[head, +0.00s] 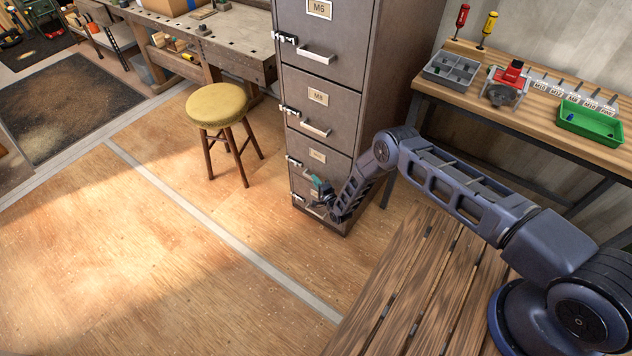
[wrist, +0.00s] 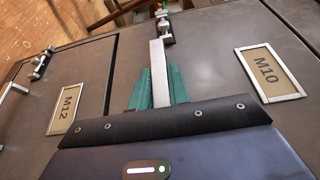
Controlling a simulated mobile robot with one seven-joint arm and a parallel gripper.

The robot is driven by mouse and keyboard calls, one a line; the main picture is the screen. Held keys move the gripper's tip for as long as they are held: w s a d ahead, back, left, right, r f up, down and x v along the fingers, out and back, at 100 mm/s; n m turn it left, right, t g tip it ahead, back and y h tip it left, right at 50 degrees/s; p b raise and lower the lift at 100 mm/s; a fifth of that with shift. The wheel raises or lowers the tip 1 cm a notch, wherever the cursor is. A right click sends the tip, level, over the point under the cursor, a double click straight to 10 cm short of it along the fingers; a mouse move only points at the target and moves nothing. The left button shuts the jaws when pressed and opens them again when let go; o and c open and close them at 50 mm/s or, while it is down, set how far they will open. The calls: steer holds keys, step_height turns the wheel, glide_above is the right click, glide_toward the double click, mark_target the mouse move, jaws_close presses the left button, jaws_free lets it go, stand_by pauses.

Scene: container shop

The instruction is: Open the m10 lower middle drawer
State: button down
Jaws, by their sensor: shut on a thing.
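The m10 drawer is the third one down in the grey filing cabinet, its front (head: 312,168) partly hidden by my gripper in the head view. In the wrist view its front (wrist: 215,60) bears an M10 label (wrist: 268,72). Its pale bar handle (wrist: 158,70) lies between the green fingers of my gripper (wrist: 158,88). My gripper (head: 320,187) is shut on this handle. A small metal latch (wrist: 164,28) sits beyond the handle's far end. A dark seam parts this drawer from the one below; I cannot tell whether it stands out at all.
The M12 drawer (wrist: 62,100) lies below, with its own latch (wrist: 42,64) and handle. The M8 drawer (head: 315,100) and M6 drawer (head: 325,35) above look shut. A yellow-topped stool (head: 217,104) stands left of the cabinet. The floor in front is clear. A slatted wooden surface (head: 420,290) is near me.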

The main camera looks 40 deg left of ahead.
steer(key=s, duration=3.1)
steer(key=shift+s, duration=0.1)
steer(key=c, duration=1.3)
jaws_free()
